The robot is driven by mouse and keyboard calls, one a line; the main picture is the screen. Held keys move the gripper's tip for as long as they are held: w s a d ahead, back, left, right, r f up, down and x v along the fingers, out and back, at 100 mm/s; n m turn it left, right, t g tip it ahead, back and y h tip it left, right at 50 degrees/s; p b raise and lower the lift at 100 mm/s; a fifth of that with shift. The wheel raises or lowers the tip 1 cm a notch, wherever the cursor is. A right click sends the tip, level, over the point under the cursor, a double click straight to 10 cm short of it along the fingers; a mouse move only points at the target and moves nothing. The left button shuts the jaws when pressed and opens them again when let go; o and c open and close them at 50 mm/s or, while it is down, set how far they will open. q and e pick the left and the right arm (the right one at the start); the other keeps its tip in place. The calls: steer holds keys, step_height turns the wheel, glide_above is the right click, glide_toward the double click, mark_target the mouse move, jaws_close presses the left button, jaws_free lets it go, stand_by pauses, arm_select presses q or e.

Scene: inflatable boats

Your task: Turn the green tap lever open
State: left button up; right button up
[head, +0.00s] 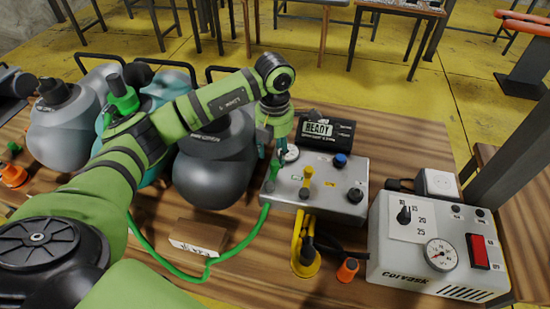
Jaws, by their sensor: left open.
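The grey metal tap box (335,180) stands on the wooden table right of the middle. The green tap lever (274,169) stands at the box's left side, with the green hose (262,219) running down from below it. My left gripper (272,150) points down just above the green lever, with its fingers open. I cannot tell whether the fingers touch the lever, as they partly overlap it. A yellow lever (308,176) stands upright in the middle of the box. My right gripper is not in the picture.
A black READY display (325,133) stands behind the box, with a round gauge (289,154) near the gripper. A white pump unit (440,245) stands at the right. A small wooden block (198,237) and orange cap (347,270) lie in front.

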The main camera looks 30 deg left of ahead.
mark_target(275, 162)
arm_select(q)
steer(key=shift+f+p, duration=0.65)
steer(key=shift+f, duration=1.95)
jaws_close()
